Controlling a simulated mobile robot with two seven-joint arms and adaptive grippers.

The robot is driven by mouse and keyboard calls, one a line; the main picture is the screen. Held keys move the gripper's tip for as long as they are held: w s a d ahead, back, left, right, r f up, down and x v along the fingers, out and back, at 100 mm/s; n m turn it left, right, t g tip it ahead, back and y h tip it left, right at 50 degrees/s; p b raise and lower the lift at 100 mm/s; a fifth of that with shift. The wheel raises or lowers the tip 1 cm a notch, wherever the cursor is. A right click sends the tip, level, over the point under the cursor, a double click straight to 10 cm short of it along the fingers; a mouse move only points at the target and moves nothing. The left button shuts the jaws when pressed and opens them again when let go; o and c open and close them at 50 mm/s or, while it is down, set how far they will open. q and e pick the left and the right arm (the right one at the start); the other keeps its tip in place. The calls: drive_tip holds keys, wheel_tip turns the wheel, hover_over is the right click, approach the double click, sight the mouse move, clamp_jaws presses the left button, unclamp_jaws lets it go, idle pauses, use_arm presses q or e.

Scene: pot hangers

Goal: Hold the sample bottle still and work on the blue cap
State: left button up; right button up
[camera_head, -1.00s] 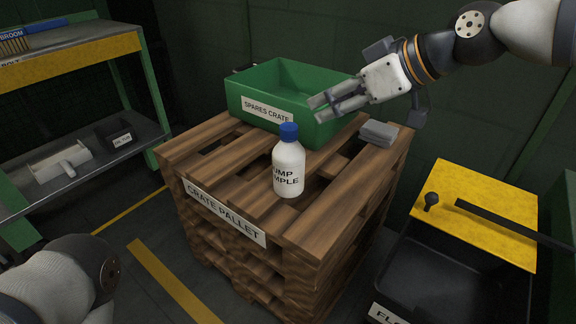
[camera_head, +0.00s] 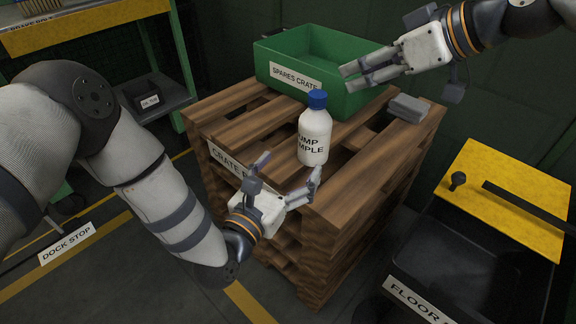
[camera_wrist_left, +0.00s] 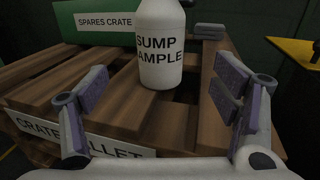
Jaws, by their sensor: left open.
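The sample bottle (camera_head: 315,136), white with black lettering, stands upright near the front corner of the pallet. Its blue cap (camera_head: 317,99) is on top. My left gripper (camera_head: 289,167) is open, in front of and to the left of the bottle, not touching it. In the left wrist view the bottle (camera_wrist_left: 160,48) stands beyond and between the spread fingers; its cap is cut off by the top edge. My right gripper (camera_head: 348,79) is above and behind the bottle, beside the green crate, with nothing visible in it; I cannot tell how far its fingers are apart.
The slatted wooden pallet stack (camera_head: 375,180) carries the green spares crate (camera_head: 360,100) at the back and a grey block (camera_head: 408,108) at right. A yellow-and-black floor container (camera_head: 510,205) stands right. A shelf (camera_head: 85,30) is at far left. Slats left of the bottle are clear.

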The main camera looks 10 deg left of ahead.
sight(315, 134)
use_arm(q)
drive_tip(key=x, duration=1.2)
drive_tip(key=shift+d+r, duration=0.1)
drive_tip(key=shift+r, duration=0.05)
drive_tip(key=c, duration=1.8)
